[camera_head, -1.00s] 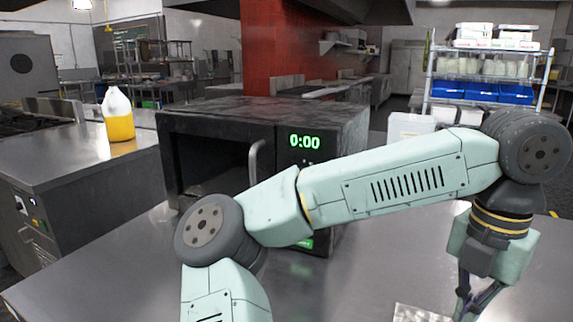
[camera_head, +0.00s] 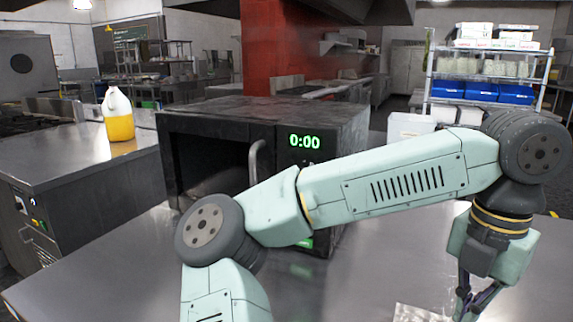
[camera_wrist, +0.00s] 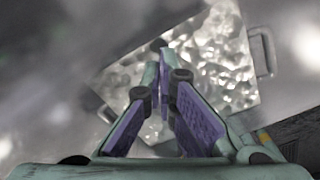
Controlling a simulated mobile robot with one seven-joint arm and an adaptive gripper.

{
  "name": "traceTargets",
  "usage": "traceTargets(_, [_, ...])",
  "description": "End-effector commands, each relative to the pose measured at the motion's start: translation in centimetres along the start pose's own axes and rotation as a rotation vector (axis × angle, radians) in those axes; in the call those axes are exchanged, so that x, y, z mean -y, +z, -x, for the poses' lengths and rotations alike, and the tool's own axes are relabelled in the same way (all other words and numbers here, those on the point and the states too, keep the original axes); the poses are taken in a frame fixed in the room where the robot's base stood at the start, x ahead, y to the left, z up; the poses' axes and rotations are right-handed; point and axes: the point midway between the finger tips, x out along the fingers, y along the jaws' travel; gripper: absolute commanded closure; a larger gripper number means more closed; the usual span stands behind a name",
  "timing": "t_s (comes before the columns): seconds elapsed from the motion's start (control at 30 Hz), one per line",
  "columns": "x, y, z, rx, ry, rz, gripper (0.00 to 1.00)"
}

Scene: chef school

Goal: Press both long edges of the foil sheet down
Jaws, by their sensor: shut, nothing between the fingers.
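The foil sheet (camera_wrist: 222,60) is a crinkled silvery piece in the wrist view, lying tilted in the picture. Behind it a tray or pan with a handle (camera_wrist: 262,52) shows at its right side. In the head view only a corner of the foil (camera_head: 418,313) shows at the bottom edge. My gripper (camera_wrist: 164,55) is shut and empty, its purple fingers pointing down over the foil and hiding part of it. Whether the fingertips touch the foil I cannot tell. In the head view my gripper (camera_head: 466,308) is cut off by the bottom edge.
A black microwave (camera_head: 225,160) showing 0:00 stands on the steel counter (camera_head: 110,275), behind my arm. A jug of yellow liquid (camera_head: 118,118) stands on the left counter. A shelf rack with blue bins (camera_head: 482,92) is at the back right. Counter at front left is clear.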

Motion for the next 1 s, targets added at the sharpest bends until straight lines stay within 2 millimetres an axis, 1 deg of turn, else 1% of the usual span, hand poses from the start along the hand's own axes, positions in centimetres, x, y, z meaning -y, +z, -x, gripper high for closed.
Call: traceTargets(1.0, [0.0, 0.0, -1.5, 0.000, 0.000, 0.000, 1.00])
